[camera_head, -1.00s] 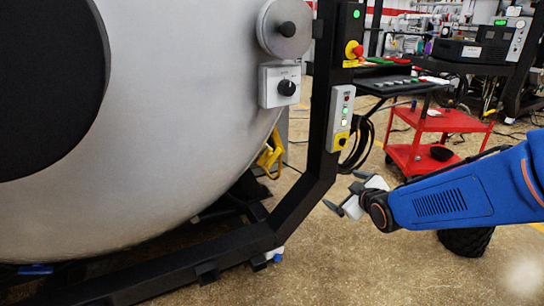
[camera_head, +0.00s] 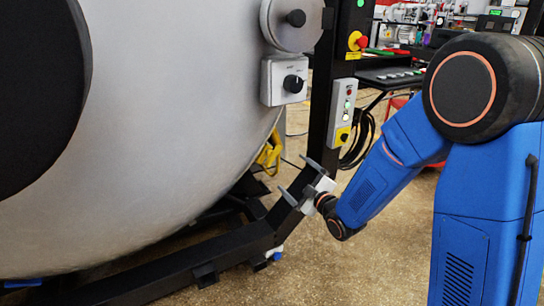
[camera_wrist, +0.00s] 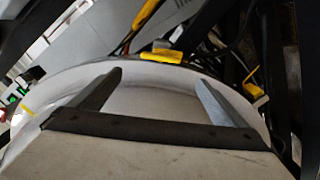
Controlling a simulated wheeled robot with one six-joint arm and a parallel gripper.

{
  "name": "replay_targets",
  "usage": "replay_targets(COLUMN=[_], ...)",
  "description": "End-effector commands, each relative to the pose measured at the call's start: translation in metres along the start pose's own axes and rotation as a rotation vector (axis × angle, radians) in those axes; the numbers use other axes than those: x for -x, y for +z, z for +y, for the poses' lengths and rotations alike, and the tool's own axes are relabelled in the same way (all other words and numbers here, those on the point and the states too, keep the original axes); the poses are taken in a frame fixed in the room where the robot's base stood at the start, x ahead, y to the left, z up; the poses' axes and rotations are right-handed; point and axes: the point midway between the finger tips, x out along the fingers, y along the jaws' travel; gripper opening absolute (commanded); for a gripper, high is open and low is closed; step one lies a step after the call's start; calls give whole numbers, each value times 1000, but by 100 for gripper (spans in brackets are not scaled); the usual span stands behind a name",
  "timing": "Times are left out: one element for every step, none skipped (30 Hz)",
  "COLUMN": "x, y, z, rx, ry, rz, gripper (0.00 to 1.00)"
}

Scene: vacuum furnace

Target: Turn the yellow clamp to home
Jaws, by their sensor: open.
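The yellow clamp (camera_head: 268,152) shows low at the right edge of the big grey furnace, partly hidden behind its curved wall. My gripper (camera_head: 301,181) is open and empty. In the head view it is right of and lower than the clamp, in front of the black frame, with its fingers pointing left. The wrist view shows both fingers (camera_wrist: 158,77) apart with nothing between them. A yellow part (camera_wrist: 160,56) shows beyond the fingertips there; I cannot tell whether it is the clamp.
The grey furnace (camera_head: 170,120) fills the left. A black frame (camera_head: 322,110) rises beside my gripper and bends along the floor. It carries a button panel (camera_head: 343,105) and a red stop button (camera_head: 360,41). A knob box (camera_head: 284,80) sits above the clamp.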

Motion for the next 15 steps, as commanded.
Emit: replay_targets(x=[-7, -12, -19, -24, -30, -37, -42, -47, -54, -60, -65, -72, -78, -83, -90], y=[0, 0, 0, 0, 0, 0, 0, 0, 0, 0, 0, 0, 0, 0, 0], z=[-1, -1, -2, -1, -1, -1, -1, -1, -1, -1, -1, -1, -1, -1, -1], rx=[0, -1, -1, -1, 0, -1, -1, -1, -1, -1, -1, -2, -2, -1, -1], ry=[-2, -2, -2, -2, -1, -2, -2, -2, -2, -1, -1, -2, -2, -2, -1], rz=[0, 0, 0, 1, 1, 0, 0, 0, 0, 0, 0, -1, -1, -1, 0], gripper=[97, 97, 97, 97, 97, 97, 97, 97, 97, 97, 97, 97, 97, 97, 97])
